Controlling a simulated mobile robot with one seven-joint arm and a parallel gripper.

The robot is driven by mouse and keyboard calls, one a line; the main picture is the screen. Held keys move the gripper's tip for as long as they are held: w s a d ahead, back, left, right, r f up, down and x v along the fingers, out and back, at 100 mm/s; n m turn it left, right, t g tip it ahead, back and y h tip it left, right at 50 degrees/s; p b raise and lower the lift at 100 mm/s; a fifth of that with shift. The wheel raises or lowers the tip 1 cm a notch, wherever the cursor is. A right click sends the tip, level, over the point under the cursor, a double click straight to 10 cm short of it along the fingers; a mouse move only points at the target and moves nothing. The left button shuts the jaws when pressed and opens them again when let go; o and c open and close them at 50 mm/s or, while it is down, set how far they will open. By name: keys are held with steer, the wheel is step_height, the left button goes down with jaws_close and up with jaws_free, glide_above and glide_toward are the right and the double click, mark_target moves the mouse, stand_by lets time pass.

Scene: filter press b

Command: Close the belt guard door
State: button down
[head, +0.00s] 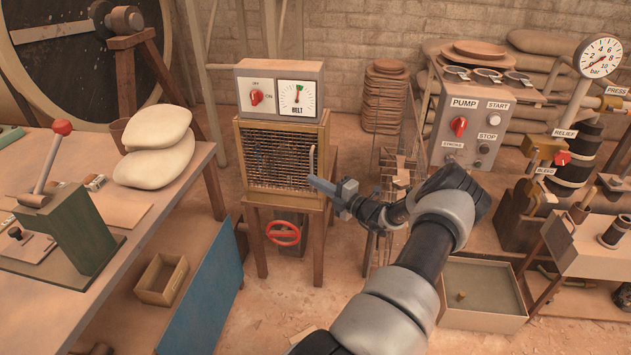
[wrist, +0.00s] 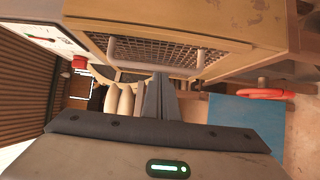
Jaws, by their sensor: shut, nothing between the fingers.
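The belt guard door (head: 278,158) is a wire-mesh panel on the front of the wooden belt cabinet, below the BELT box. It also shows in the wrist view (wrist: 170,48), very close. Its pale bar handle (head: 311,160) is on the right side of the mesh and shows in the wrist view too (wrist: 150,52). The door looks flush or nearly so; I cannot tell whether a small gap is left. My gripper (head: 313,182) is shut and empty, its fingertips just below the handle in the head view. In the wrist view, the fingers (wrist: 160,82) point towards the door; contact is unclear.
The BELT box (head: 280,92), with a red knob and a dial, stands on the cabinet. A red handwheel (head: 283,233) is below the door. A workbench (head: 150,215) stands left, a wire rack (head: 395,175) right. Bare floor (head: 275,300) lies in front.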

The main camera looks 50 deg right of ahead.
steer(key=s+p, duration=0.2)
steer(key=s, duration=1.5)
steer(key=shift+s+d+p, duration=0.2)
steer(key=shift+d+p, duration=0.05)
steer(key=shift+p, duration=0.05)
